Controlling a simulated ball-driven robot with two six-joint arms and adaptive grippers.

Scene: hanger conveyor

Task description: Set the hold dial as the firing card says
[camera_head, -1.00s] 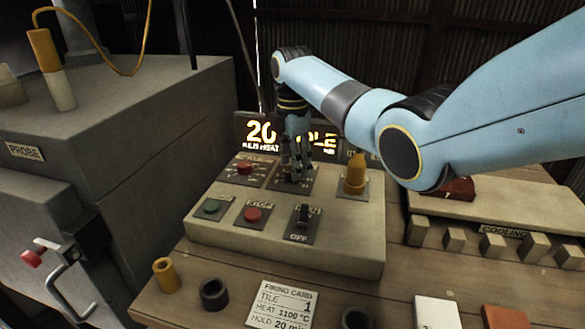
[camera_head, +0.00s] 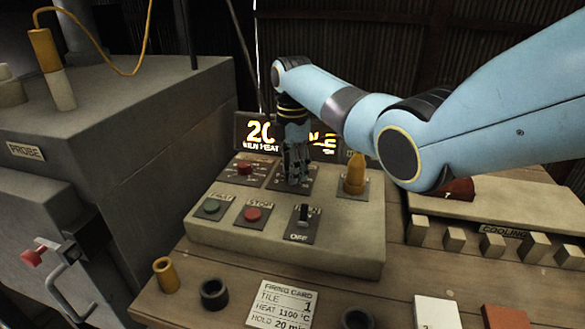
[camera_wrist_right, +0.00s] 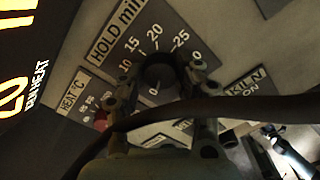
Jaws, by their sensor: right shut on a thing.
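The hold dial (camera_wrist_right: 158,74) is a dark round knob on a plate marked "HOLD min", with 10, 15, 20 and 25 legible around it. My right gripper (camera_head: 296,180) points down at the console, its fingers on both sides of the knob and shut on it. The fingers also show in the right wrist view (camera_wrist_right: 160,85). The knob's pointer is hard to make out, so I cannot tell its setting. The firing card (camera_head: 283,304) reads tile 1, heat 1100 °C, hold 20 min. My left gripper is not in view.
The console (camera_head: 340,248) also carries a red heat dial (camera_head: 244,168), green (camera_head: 211,206) and red (camera_head: 253,214) buttons, a switch (camera_head: 303,215) and an orange knob (camera_head: 355,172). A lit display (camera_head: 258,135) stands behind, partly hidden. Tile 7 (camera_head: 458,190) lies right.

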